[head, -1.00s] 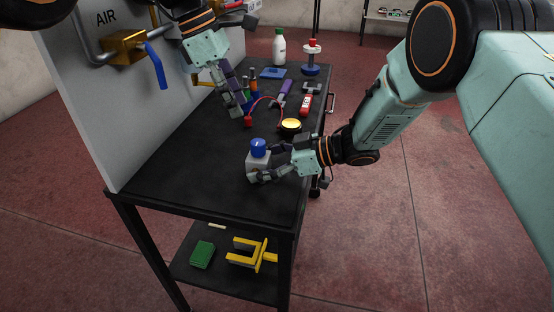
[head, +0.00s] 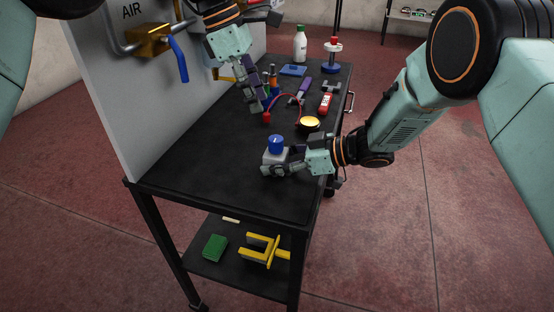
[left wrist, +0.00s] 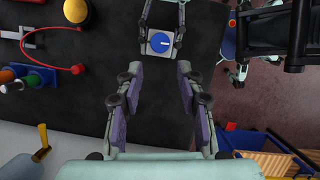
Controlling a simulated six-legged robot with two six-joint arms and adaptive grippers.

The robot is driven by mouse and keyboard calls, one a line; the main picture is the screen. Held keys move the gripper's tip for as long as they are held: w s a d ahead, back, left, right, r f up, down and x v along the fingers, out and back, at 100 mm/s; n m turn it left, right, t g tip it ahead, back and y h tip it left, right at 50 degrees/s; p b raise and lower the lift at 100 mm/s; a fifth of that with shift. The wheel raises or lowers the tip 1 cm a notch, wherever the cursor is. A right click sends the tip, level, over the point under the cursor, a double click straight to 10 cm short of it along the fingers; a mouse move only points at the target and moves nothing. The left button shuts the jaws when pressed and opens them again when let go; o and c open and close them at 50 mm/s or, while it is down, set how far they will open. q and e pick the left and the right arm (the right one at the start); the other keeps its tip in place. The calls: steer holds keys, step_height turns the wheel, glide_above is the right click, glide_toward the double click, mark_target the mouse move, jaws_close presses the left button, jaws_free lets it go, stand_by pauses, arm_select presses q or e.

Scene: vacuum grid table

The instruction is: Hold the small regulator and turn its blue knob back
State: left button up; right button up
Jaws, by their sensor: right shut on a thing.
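The small regulator is a pale grey block (head: 272,158) with a round blue knob (head: 276,141) on top. It is upright at the near part of the black table. My right gripper (head: 276,168) comes from the right and is shut on the block. The left wrist view shows the knob (left wrist: 160,42) from above with a light mark on it, and a right finger on either side of the block. My left gripper (head: 257,108) is above the table, behind and left of the regulator. Its fingers (left wrist: 156,73) are apart and empty, short of the knob.
A red-ended cable (head: 267,118), a yellow-topped button (head: 309,123) and several tools lie behind the regulator. A white bottle (head: 300,44) stands farther back. The AIR panel (head: 125,90) with its blue valve lever (head: 179,60) borders the left. The table's near left is clear.

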mark_target(273, 139)
steer(key=shift+c, duration=1.4)
arm_select(q)
steer(key=shift+o, duration=1.2)
steer(key=shift+f, duration=0.15)
arm_select(e)
steer(key=shift+c, duration=0.4)
arm_select(q)
steer(key=shift+o, duration=0.5)
step_height(273, 139, down, 6)
steer(key=s+n+h, duration=0.1)
steer(key=s+h, duration=0.1)
steer(key=h, duration=0.5)
steer(key=shift+s+a+r+n+t, duration=0.2)
steer(key=shift+a+n+t, duration=0.1)
steer(key=shift+a, duration=0.1)
steer(key=f+n+t+h, duration=0.1)
steer(key=a+f+n+t+h, duration=0.1)
steer(key=t, duration=0.1)
steer(key=shift+w+f, duration=0.2)
steer(key=shift+x, duration=3.25)
steer(key=shift+r, duration=0.1)
steer(key=shift+d, duration=0.1)
steer(key=shift+c, duration=0.2)
jaws_close()
